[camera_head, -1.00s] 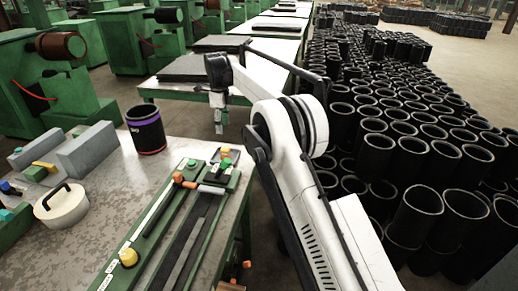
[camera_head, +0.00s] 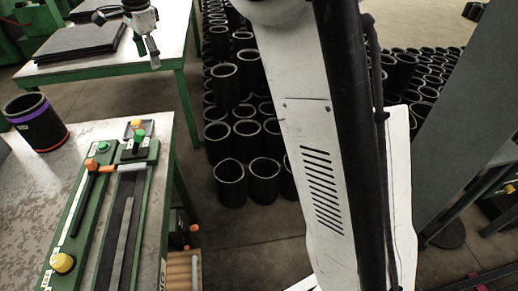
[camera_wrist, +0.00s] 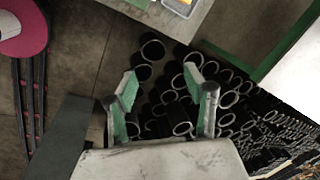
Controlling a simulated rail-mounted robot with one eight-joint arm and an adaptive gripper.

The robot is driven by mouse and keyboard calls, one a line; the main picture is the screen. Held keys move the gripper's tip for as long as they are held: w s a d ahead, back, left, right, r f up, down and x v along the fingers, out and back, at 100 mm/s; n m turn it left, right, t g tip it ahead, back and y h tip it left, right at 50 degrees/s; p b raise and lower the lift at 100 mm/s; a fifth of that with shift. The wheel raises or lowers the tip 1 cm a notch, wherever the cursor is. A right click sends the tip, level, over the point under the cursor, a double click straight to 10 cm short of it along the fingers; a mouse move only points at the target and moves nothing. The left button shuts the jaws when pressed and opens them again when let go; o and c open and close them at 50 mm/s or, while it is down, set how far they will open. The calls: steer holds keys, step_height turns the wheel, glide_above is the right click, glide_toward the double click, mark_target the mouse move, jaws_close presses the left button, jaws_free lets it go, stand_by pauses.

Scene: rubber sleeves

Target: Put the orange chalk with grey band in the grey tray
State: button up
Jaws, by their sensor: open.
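Small orange pieces lie on the green fixture on the near table in the head view. One orange piece (camera_head: 108,168) lies across the fixture's middle; it is too small to make out a grey band. A small grey tray (camera_head: 149,125) sits at the fixture's far end, with orange and green bits at it. My gripper (camera_head: 147,50) is open and empty, above the edge of the far table and beyond the tray. In the wrist view my gripper (camera_wrist: 162,72) has its green-padded fingers spread, with nothing between them.
A black cup with a purple band (camera_head: 36,122) stands left of the fixture. A yellow knob (camera_head: 62,263) is at its near end. Dark sheets (camera_head: 83,40) lie on the far table. Many black sleeves (camera_head: 233,183) stand on the floor to the right. A gap separates the tables.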

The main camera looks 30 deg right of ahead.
steer(key=s+d+r+n+t, duration=0.1)
steer(key=s+d+r+n, duration=0.3)
steer(key=s, duration=0.6)
steer(key=s+d+f+n+t, duration=0.1)
steer(key=s+d+n, duration=0.3)
steer(key=s, duration=0.6)
steer(key=s+d+f+n+t, duration=0.1)
steer(key=s+d+f+n, duration=0.1)
steer(key=s, duration=0.5)
steer(key=s+d+f+n+t, duration=0.1)
steer(key=s+d+f+n, duration=0.1)
steer(key=s+f, duration=0.3)
steer(key=s+d+f+n, duration=0.2)
steer(key=s+f, duration=0.2)
steer(key=s, duration=0.5)
steer(key=shift+d+t, duration=0.15)
steer(key=shift+t, duration=0.25)
